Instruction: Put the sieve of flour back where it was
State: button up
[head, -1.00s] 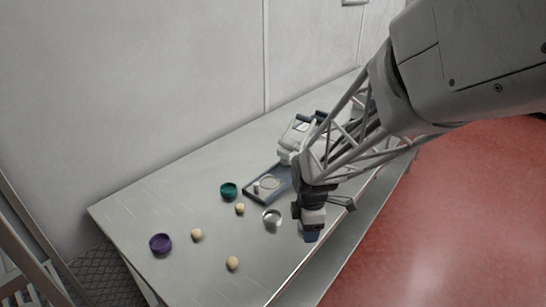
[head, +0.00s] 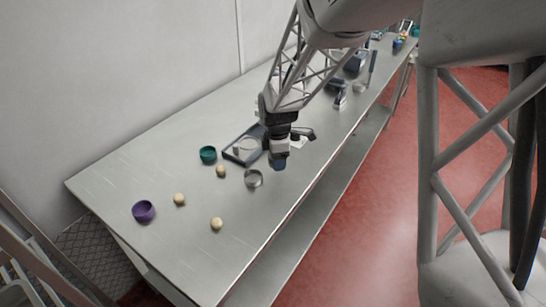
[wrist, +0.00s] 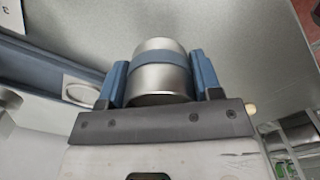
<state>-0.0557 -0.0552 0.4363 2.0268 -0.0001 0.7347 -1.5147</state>
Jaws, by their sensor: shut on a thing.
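My gripper (head: 279,165) is over the table, at the near right of a blue-framed tray. In the wrist view, its two blue fingers (wrist: 160,82) are shut on a silver metal cylinder with a blue band, which I take as the sieve (wrist: 159,83). In the head view the fingers hide most of the held sieve, and its contents do not show. I cannot tell whether it touches the table. A separate silver bowl (head: 254,179) stands on the table just left of my gripper.
The blue-framed tray (head: 232,158) holds a pale ring. A green bowl (head: 208,155), a purple bowl (head: 144,211) and pale balls (head: 216,223) are on the table (head: 130,180). Tools lie at the far end. The front edge is near my gripper.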

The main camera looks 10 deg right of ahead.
jog(key=shift+w+a+f, duration=0.1)
jog(key=shift+w+f, duration=0.05)
jog(key=shift+w, duration=1.6)
jog(key=shift+f, duration=1.75)
jog(key=shift+f, duration=0.1)
jog(key=o, duration=1)
notch_tip(320, 180, up, 12)
jog(key=shift+r, duration=0.1)
